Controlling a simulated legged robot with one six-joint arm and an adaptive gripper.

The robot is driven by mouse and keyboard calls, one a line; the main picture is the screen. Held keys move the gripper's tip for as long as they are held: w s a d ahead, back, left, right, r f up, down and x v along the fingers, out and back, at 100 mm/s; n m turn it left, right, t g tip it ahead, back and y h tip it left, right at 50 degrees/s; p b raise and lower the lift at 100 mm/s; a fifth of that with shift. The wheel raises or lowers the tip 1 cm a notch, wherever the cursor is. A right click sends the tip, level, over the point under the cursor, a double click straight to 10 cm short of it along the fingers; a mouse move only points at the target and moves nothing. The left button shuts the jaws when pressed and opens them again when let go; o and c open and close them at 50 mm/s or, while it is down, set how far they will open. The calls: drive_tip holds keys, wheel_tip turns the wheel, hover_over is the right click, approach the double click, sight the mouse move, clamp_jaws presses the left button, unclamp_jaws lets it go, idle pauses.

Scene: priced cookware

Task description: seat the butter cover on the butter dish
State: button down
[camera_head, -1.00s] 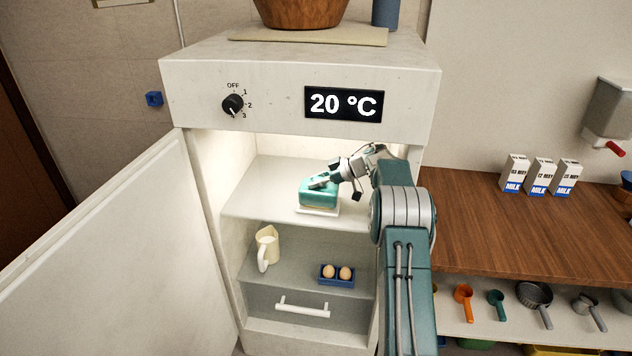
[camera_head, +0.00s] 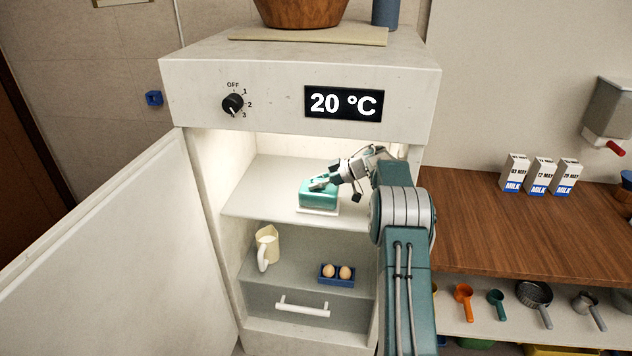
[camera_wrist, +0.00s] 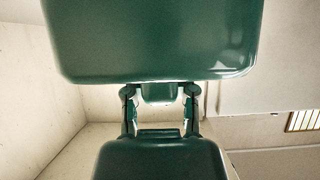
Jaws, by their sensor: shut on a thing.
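The teal butter cover (camera_head: 316,197) is over the white butter dish (camera_head: 317,212) on the upper fridge shelf. Its lower edge is down close to the dish, and no butter shows between them. I cannot tell whether it touches all the way round. My gripper (camera_head: 322,183) reaches in from the right and is shut on the cover's top handle. In the wrist view the cover (camera_wrist: 150,40) fills the top, and my gripper's fingers (camera_wrist: 160,98) close on its handle. The dish is hidden there.
The fridge door (camera_head: 110,255) stands open at left. A cream jug (camera_head: 267,248) and a blue egg holder (camera_head: 337,275) with two eggs are on the lower shelf. The upper shelf (camera_head: 258,203) is clear left of the dish. The fridge's right wall is close beside my arm.

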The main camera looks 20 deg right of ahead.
drive_tip(key=shift+f, duration=0.65)
drive_tip(key=shift+c, duration=1.7)
unclamp_jaws()
drive_tip(key=o, duration=0.3)
drive_tip(key=shift+o, duration=0.2)
drive_tip(key=shift+r, duration=0.1)
